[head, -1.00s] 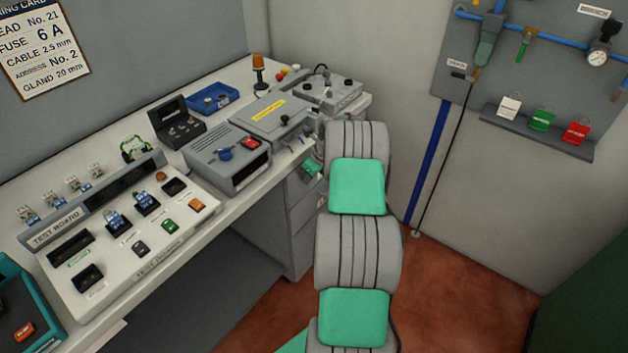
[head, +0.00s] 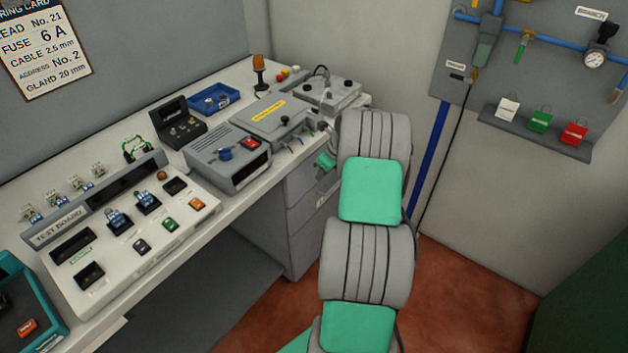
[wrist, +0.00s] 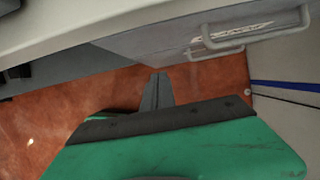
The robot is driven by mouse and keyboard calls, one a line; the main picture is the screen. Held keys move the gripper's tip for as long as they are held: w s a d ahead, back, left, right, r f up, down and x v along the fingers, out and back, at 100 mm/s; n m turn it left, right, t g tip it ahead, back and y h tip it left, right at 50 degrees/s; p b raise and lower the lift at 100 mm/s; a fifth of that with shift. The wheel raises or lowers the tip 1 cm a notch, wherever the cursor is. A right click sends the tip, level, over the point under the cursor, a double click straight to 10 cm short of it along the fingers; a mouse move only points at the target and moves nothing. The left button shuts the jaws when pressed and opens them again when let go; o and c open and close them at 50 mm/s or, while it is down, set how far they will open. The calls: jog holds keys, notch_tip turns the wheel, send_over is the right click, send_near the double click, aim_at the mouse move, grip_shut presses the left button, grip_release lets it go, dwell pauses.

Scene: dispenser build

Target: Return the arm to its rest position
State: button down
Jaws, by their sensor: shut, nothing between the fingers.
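My gripper (wrist: 157,90) shows in the wrist view, its grey fingers together with nothing between them. It points past the bench's front edge, over the red-brown floor (wrist: 215,85). In the head view my grey and green arm rises from the bottom middle, in front of the bench's right end. A small green part of my wrist shows left of the arm, beside the bench drawers (head: 305,195). The fingers themselves are hidden in the head view.
The bench (head: 225,215) runs along the left with the test board (head: 130,225), a grey instrument (head: 227,158) and a blue tray (head: 213,99). A drawer handle (wrist: 222,38) is close in the wrist view. A pipe panel (head: 550,60) hangs right. Floor (head: 465,290) is clear at right.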

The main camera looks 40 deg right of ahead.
notch_tip(320, 180, up, 4)
jog(key=s+n, duration=0.3)
jog(key=n, duration=0.5)
jog(key=s+a+f+n+g+y, duration=0.1)
jog(key=s+a+f+n+g, duration=0.2)
jog(key=s+n, duration=0.45)
jog(key=s+a+f+n+g, duration=0.1)
jog(key=s+a+f+n, duration=0.4)
jog(key=s, duration=0.3)
jog(key=s+a+r+n+g+h, duration=0.1)
jog(key=s+a+r+n, duration=0.3)
jog(key=a, duration=0.4)
jog(key=s+a+r+n+h, duration=0.1)
jog(key=s+a+r+n, duration=0.1)
jog(key=a+r+n, duration=0.35)
jog(key=w+a+r+n+t, duration=0.3)
jog(key=w+a+r+t, duration=0.1)
jog(key=a+r, duration=0.7)
jog(key=shift+a+r, duration=0.15)
jog(key=shift+a, duration=1.05)
